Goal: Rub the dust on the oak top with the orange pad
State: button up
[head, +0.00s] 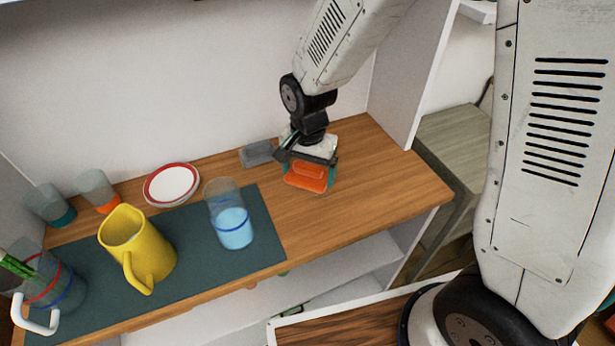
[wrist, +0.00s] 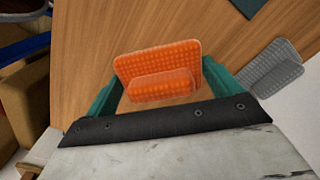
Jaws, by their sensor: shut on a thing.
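The orange pad (head: 306,183) is a flat studded block with a raised grip. It also shows in the wrist view (wrist: 158,62). My gripper (head: 308,170) is shut on the orange pad, with its teal fingers at either side, over the right part of the oak top. The pad is low over the wood; I cannot tell whether it touches it. The oak top (head: 385,180) is bare around the pad. I cannot make out any dust on it in either view; some wood is hidden under the pad and gripper.
A grey pad (head: 257,153) lies behind and left of my gripper. A dark mat (head: 265,235) carries a blue-filled glass (head: 233,226), a yellow jug (head: 137,246) and a clear pitcher (head: 55,290). Plates (head: 172,184) and two tumblers stand behind. A white upright panel (head: 420,70) bounds the right.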

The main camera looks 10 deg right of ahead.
aim_at(308, 165)
jog(key=shift+r, duration=2)
